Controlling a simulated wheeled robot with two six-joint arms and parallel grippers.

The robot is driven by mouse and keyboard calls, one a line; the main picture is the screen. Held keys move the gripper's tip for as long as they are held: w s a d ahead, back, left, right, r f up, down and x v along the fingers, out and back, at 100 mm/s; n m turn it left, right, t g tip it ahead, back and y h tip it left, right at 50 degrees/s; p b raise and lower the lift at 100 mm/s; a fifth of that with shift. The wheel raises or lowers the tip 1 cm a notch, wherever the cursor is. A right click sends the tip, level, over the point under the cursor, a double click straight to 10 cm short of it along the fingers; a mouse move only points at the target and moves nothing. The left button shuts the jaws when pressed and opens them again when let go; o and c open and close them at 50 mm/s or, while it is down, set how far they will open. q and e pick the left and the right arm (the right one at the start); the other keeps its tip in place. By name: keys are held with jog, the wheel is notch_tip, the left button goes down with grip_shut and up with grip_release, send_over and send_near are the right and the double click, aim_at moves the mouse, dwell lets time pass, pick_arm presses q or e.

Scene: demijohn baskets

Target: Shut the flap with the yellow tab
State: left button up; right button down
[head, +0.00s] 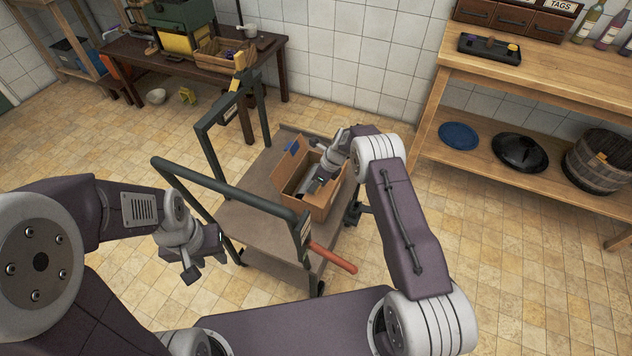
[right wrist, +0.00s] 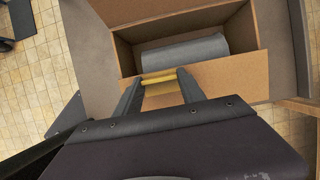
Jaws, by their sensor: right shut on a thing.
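An open cardboard box (head: 322,207) stands on the cart. In the right wrist view, the yellow tab (right wrist: 160,78) is on the near cardboard flap (right wrist: 228,78). My right gripper (right wrist: 160,84) is shut on this tab, its two fingers either side of it. In the head view my right gripper (head: 318,184) reaches over the box and hides part of it; the yellow tab cannot be made out there. A flap with a blue tab (head: 292,147) stands up at the box's far left. My left gripper (head: 206,258) is open and empty, left of the cart.
A grey rolled thing (right wrist: 190,55) lies inside the box. A wooden shelf table (head: 535,75) stands right. Tiled floor lies between.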

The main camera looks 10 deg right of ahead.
jog(key=shift+a+f, duration=0.1)
jog(key=shift+f, duration=0.2)
dwell(0.6)
jog(key=c, duration=1)
grip_release()
jog(key=o, duration=0.3)
jog(key=shift+w, duration=0.15)
jog(key=p+v, duration=0.1)
jog(key=v, duration=0.8)
